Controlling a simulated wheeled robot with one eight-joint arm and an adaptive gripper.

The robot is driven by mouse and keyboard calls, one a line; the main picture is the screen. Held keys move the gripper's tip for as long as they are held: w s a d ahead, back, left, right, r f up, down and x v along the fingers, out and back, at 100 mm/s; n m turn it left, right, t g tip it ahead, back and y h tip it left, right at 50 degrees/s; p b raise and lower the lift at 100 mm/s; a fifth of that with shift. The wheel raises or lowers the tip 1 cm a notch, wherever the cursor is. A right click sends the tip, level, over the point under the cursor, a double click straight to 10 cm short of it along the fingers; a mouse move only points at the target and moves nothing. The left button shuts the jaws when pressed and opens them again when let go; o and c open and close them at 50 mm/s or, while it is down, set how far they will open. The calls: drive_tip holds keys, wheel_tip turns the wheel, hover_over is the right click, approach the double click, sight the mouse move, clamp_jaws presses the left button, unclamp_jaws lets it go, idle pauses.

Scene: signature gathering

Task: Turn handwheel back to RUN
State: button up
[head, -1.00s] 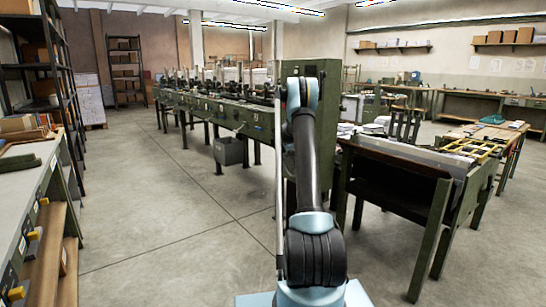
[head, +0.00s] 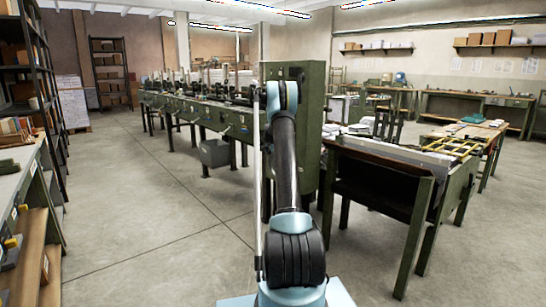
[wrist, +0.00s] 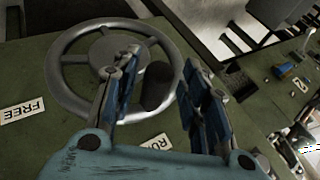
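The grey handwheel (wrist: 72,74) lies on a green panel (wrist: 25,62) in the wrist view, its rim and spokes partly covered by my gripper. Its dark round knob (wrist: 157,88) shows between my fingers. My gripper (wrist: 160,62) is open, one finger on each side of the knob; I cannot tell whether either touches it. A FREE label (wrist: 22,110) is left of the wheel. A second label (wrist: 157,142), starting "RU", is below the knob, partly covered by the gripper. In the head view I cannot make out the wheel or gripper behind my arm.
In the head view a tall green cabinet (head: 312,100) stands just beyond my arm, at the end of a long machine line (head: 200,115). A green-legged bench (head: 385,170) is close on the right. Shelving and a counter stand left. Open floor (head: 140,220) lies between.

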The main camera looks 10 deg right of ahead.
drive_tip(key=shift+s+r, duration=0.1)
drive_tip(key=shift+s, duration=0.1)
drive_tip(key=v, duration=1.1)
drive_tip(key=shift+s, duration=0.15)
drive_tip(key=shift+a+r, duration=0.1)
drive_tip(key=shift+a, duration=0.05)
